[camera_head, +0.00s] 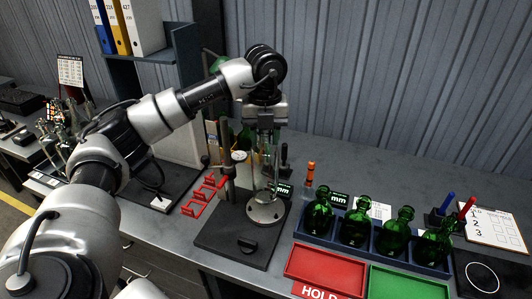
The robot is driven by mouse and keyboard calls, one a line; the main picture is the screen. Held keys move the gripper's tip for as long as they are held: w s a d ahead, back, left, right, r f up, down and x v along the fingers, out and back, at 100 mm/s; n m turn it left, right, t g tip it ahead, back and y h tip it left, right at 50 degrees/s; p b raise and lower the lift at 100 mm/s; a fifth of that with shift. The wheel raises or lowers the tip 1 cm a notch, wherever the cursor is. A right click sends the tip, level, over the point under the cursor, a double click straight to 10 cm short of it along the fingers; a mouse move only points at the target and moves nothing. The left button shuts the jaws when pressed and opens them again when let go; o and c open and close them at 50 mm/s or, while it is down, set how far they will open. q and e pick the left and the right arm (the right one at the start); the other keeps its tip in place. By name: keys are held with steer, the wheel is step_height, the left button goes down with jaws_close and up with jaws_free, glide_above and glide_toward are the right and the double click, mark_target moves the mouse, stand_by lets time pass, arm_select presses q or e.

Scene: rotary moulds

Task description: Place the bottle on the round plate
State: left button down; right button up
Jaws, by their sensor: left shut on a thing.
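My left gripper (264,124) points down over the stand with the round plate (265,209). It is shut on a bottle (265,160) that looks clear or pale and is hard to make out. The bottle hangs about upright above the plate, seemingly in line with it. Whether its bottom touches the plate I cannot tell. The plate is a light metal disc on a dark base (226,240), beside an upright post (227,160). My right gripper is not in view.
Several green bottles (355,228) stand in a blue rack (417,260) at the right. A red tray (325,268) and a green tray (405,285) lie in front. Red holders (203,194) are left of the stand. A clipboard (497,228) lies far right.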

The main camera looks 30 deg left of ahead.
mark_target(266, 151)
arm_select(q)
steer(key=shift+w+f+p, duration=0.1)
steer(key=shift+f+p, duration=0.4)
steer(key=shift+f, duration=1.55)
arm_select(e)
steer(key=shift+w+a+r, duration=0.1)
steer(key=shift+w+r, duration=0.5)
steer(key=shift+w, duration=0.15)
arm_select(q)
steer(key=c, duration=1.1)
jaws_free()
steer(key=shift+d+f, duration=0.1)
steer(key=shift+f, duration=0.1)
steer(key=o, duration=0.4)
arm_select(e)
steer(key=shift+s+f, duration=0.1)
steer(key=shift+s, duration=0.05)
arm_select(q)
steer(key=shift+r, duration=0.1)
